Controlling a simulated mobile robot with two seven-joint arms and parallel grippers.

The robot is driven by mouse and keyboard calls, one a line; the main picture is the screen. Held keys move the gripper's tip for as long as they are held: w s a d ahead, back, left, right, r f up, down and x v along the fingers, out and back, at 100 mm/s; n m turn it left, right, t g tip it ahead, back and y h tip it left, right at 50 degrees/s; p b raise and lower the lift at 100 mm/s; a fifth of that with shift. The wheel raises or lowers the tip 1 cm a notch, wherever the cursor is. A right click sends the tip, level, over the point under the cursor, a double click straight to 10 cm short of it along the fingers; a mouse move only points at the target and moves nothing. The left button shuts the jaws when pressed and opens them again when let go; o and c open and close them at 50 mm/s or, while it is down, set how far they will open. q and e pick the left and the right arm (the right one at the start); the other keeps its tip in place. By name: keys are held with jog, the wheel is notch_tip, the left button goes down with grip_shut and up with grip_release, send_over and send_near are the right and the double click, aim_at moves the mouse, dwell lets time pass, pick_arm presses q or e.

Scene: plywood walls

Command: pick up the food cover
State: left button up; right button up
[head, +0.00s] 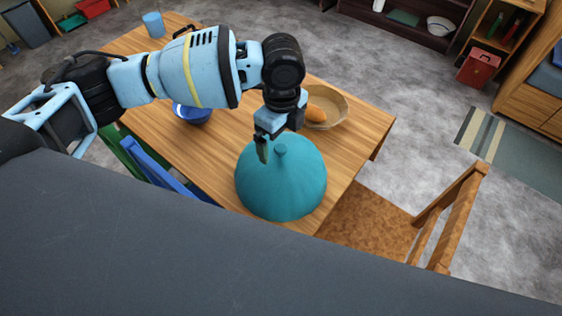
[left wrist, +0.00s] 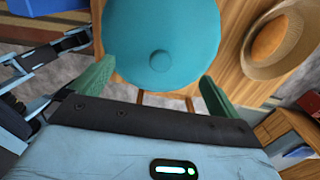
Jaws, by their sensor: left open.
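The food cover (head: 281,182) is a teal dome with a small round knob on top. It stands at the near right corner of the wooden table (head: 232,140). My left gripper (head: 264,150) is just above the cover, close to the knob and a little to its left in the head view. In the left wrist view the cover (left wrist: 160,35) and its knob (left wrist: 160,59) lie between and beyond the two green fingers of the gripper (left wrist: 158,85). The fingers are wide apart with nothing between them. My right gripper is not in view.
A tan bowl with an orange-brown item (head: 335,107) stands behind the cover. A blue bowl (head: 192,113) and a blue cup (head: 154,24) are farther left on the table. A wooden chair (head: 400,220) stands at right, a blue chair (head: 160,165) at left.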

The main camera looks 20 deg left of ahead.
aim_at(281, 148)
pick_arm(q)
jog(key=shift+a+f, duration=0.1)
jog(key=shift+f, duration=2.55)
